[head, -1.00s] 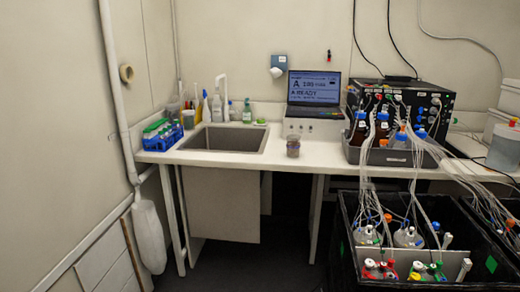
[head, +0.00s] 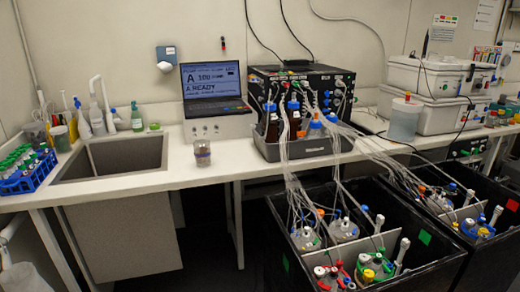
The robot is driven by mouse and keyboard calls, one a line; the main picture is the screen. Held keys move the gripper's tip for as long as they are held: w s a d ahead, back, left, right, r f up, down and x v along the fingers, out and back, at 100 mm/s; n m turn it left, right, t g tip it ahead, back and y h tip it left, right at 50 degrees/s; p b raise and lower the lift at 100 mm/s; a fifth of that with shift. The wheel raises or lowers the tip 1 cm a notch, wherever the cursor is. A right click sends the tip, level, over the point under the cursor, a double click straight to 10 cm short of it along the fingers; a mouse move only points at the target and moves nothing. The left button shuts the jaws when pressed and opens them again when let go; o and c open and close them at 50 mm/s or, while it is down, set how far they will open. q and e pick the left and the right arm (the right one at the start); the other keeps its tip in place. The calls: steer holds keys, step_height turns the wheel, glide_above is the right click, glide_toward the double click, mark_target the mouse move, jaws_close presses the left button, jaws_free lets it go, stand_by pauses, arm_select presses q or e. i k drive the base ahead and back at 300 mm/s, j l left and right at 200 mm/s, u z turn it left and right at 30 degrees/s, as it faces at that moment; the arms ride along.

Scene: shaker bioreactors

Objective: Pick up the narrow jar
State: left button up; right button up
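A narrow jar (head: 202,153), small and clear with a greyish lid, stands upright on the white bench. It is right of the sink and in front of the laptop, near the bench's front edge. Its contents are too small to make out. Neither of my grippers shows in the head view.
A sink (head: 112,158) and a blue tube rack (head: 27,172) are on the left. A laptop (head: 212,88) stands behind the jar. A grey tray (head: 300,148) with bottles and tubing is to its right. Black bins (head: 415,262) with vessels stand in front, lower right.

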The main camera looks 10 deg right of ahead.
mark_target(203, 151)
steer(key=i+j+z, duration=0.2)
steer(key=z, duration=0.25)
steer(key=i+j+z, duration=0.3)
steer(key=z, duration=0.15)
steer(key=i+j+z, duration=0.25)
steer(key=z, duration=0.2)
steer(key=j, duration=0.1)
